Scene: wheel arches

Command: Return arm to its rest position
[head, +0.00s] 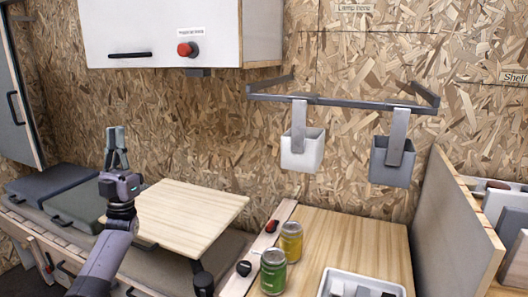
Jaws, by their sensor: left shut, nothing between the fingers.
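My left arm comes in from the lower left of the head view. Its gripper (116,148) points up, with its two fingers close together and nothing between them. It is in front of the chipboard wall, above the dark cushions and left of the small wooden table. It appears apart from everything around it. My right gripper is not in the picture.
A white cabinet (175,30) with a red knob (186,49) hangs above. A rail (340,101) holds a white bin (302,152) and a grey bin (393,165). A green jar (273,272), a yellow jar (291,243) and a tray (322,289) stand on the counter. A small wooden table (190,215) is beside my arm.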

